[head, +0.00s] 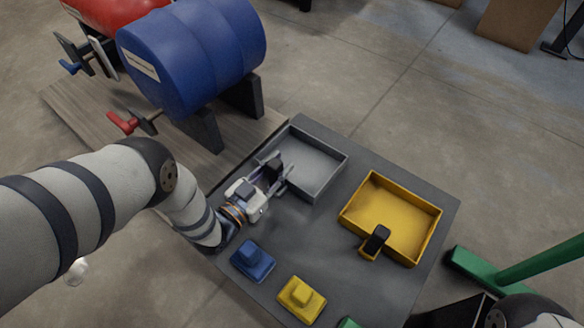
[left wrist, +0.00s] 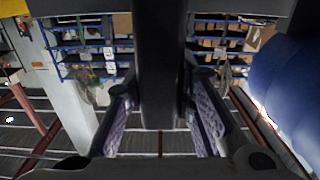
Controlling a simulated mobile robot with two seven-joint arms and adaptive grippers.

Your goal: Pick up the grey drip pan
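The grey drip pan (head: 318,162) lies on the dark grey table top, an open shallow tray at its upper left part. My left gripper (head: 275,179) is at the pan's near-left side, where a black handle (head: 274,167) shows between its fingers. In the left wrist view a dark upright bar (left wrist: 161,70), seemingly this handle, stands between the purple-padded fingers (left wrist: 160,128), with gaps on both sides. The left gripper looks open around it. The pan's near-left edge is partly hidden by the gripper. My right gripper is not in view.
A yellow pan (head: 407,207) with a black handle (head: 376,240) sits right of the grey one. A blue block (head: 253,261) and yellow block (head: 301,299) lie near the front.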

